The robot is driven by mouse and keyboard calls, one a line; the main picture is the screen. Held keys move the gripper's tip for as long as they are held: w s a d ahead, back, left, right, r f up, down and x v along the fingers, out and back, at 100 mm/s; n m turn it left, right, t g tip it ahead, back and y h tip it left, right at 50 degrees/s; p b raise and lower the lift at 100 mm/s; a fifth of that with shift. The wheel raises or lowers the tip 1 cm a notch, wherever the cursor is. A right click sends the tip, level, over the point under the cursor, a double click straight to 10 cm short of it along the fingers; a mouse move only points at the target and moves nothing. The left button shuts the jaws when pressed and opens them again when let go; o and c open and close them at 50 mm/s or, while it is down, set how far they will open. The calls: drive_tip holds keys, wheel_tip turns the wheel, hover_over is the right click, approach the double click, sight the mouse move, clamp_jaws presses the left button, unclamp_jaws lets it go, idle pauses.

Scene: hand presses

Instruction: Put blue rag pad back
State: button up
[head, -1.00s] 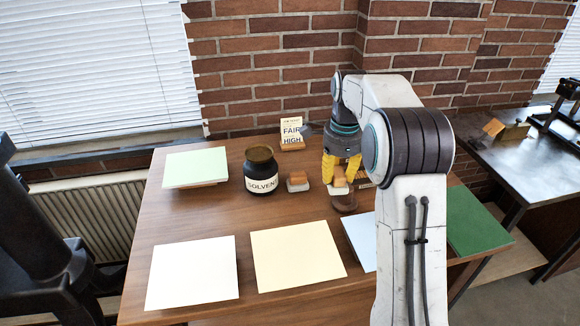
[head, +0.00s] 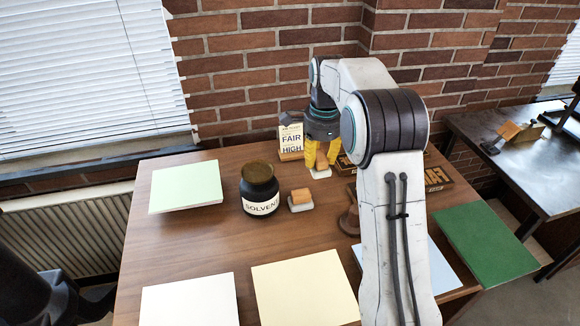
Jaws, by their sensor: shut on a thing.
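My gripper (head: 322,158), with yellow fingers, is shut on a rag pad (head: 320,174) near the back of the wooden table, to the right of the small card stand. Only the pad's pale underside shows below the fingers; the fingers hide the rest and I see no blue on it. I cannot tell if it touches the table. A second pad (head: 301,199), with an orange-brown grip and a pale base, sits on the table just right of the solvent jar (head: 260,190).
The card stand (head: 290,142) reads FAIR and HIGH. A brown-handled tool (head: 349,221) and a tray of raised letters (head: 437,178) are partly behind my arm. Pale green (head: 186,187), white (head: 190,302), cream (head: 305,290) and dark green (head: 485,243) sheets lie around the table (head: 150,240).

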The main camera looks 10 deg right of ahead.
drive_tip(key=w+a+f+p, duration=0.1)
drive_tip(key=w+p, duration=0.1)
drive_tip(key=w+a+f+p, duration=0.2)
drive_tip(key=w+p, duration=0.1)
drive_tip(key=w+a+f+p, duration=0.1)
drive_tip(key=w+p, duration=0.1)
drive_tip(key=shift+w+a+f, duration=0.15)
drive_tip(key=shift+a+f, duration=0.2)
drive_tip(key=shift+f, duration=0.05)
drive_tip(key=shift+w+a+f+p, duration=0.25)
drive_tip(key=shift+w+f+p, duration=0.2)
drive_tip(key=shift+p, duration=0.15)
drive_tip(key=shift+f+p, duration=0.55)
drive_tip(key=shift+f, duration=1.55)
drive_tip(key=shift+f, duration=0.15)
drive_tip(key=o, duration=1.1)
